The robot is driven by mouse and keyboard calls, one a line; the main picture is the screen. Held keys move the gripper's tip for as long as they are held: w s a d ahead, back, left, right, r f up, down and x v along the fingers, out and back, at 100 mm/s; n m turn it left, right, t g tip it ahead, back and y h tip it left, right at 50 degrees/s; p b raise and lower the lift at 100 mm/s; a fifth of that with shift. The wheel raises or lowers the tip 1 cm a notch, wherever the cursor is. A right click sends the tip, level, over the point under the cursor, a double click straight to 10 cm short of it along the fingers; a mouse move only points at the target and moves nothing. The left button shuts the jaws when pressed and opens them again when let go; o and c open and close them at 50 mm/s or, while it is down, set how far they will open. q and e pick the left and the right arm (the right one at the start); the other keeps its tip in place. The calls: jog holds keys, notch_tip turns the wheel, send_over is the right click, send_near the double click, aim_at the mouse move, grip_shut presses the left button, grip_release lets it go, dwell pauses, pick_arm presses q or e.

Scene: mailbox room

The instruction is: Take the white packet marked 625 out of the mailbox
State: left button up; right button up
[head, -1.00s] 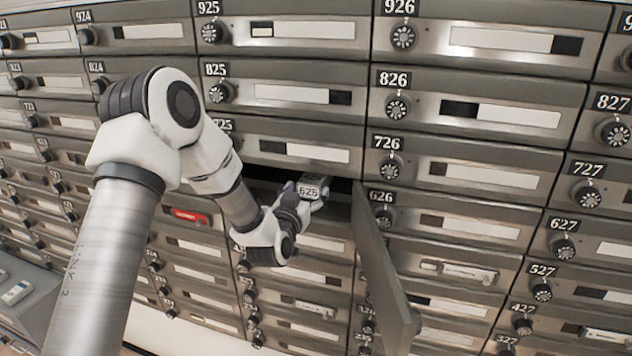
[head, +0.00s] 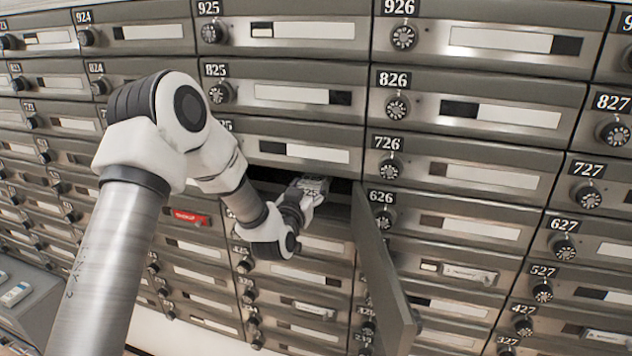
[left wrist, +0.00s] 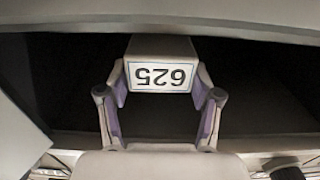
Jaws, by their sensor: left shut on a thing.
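The white packet marked 625 (left wrist: 160,76) sits inside the dark open mailbox compartment (left wrist: 250,85), its label upside down in the left wrist view. In the head view the packet (head: 315,187) shows at the mouth of the opening, partly hidden by my fingers. My left gripper (head: 303,202) reaches to the opening from the left and front. In the left wrist view its two fingers (left wrist: 161,86) are shut on the packet's left and right sides. The mailbox door (head: 381,270) stands swung open to the right. My right gripper is not in view.
Closed, numbered mailbox doors with round dials surround the opening, such as 726 (head: 480,176) and 825 (head: 285,95). A grey box (head: 25,300) stands at the lower left.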

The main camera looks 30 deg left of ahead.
pick_arm(q)
jog(key=shift+r, duration=0.3)
jog(key=b+v, duration=0.1)
jog(key=v, duration=1.4)
jog(key=shift+a, duration=0.1)
jog(key=shift+f, duration=0.1)
